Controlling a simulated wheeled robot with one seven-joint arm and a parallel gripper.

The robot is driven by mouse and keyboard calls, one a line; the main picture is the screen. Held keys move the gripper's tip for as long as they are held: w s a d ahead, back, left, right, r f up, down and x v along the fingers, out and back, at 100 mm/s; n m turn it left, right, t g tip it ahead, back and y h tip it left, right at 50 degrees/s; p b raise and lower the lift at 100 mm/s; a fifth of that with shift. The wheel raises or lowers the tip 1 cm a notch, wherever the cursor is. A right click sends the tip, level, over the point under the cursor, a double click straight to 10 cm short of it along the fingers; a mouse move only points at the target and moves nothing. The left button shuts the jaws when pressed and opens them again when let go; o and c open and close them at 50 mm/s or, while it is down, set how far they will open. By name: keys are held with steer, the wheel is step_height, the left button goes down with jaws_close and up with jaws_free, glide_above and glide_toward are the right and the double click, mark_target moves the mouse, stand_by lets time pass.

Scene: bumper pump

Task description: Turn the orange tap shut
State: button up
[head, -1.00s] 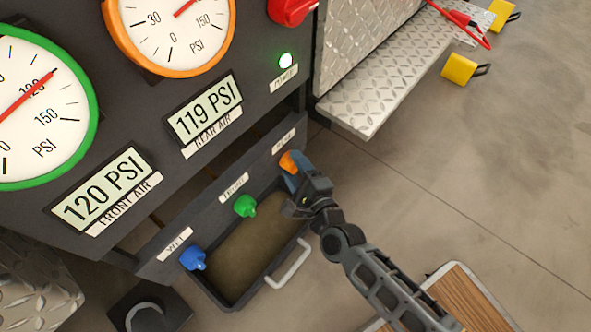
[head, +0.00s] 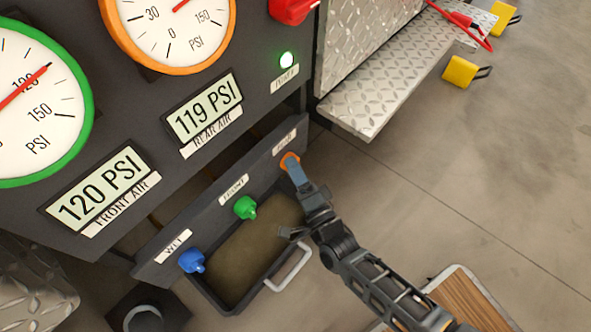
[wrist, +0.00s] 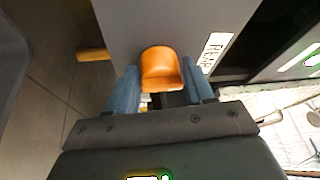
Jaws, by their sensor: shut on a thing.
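The orange tap (head: 289,159) is at the right end of the dark tap panel, under a label, in the head view. In the wrist view the orange tap (wrist: 161,70) sits between the two blue fingers. My gripper (head: 292,168) is shut on the tap, one finger on each side of it. The fingers also show in the wrist view (wrist: 162,88). In the head view my gripper hides most of the tap.
A green tap (head: 245,207) and a blue tap (head: 192,260) are to the left on the same panel. A tray with a pale handle (head: 290,270) lies below. A diamond-plate step (head: 375,95) juts out at the upper right. Open floor lies right.

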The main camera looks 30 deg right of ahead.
steer(key=shift+a+f, duration=0.1)
steer(key=shift+f, duration=0.1)
stand_by(0.3)
steer(key=o, duration=0.9)
steer(key=shift+r, duration=0.1)
steer(key=shift+s+a+f+p, duration=0.1)
steer(key=shift+s+f+p, duration=0.15)
steer(key=shift+s, duration=1)
steer(key=shift+s+a+f+p, duration=0.15)
steer(key=shift+s+p, duration=0.25)
steer(key=shift+s, duration=0.9)
steer(key=shift+s+d+f+p, duration=0.1)
steer(key=shift+s+f+p, duration=0.2)
steer(key=shift+s, duration=0.95)
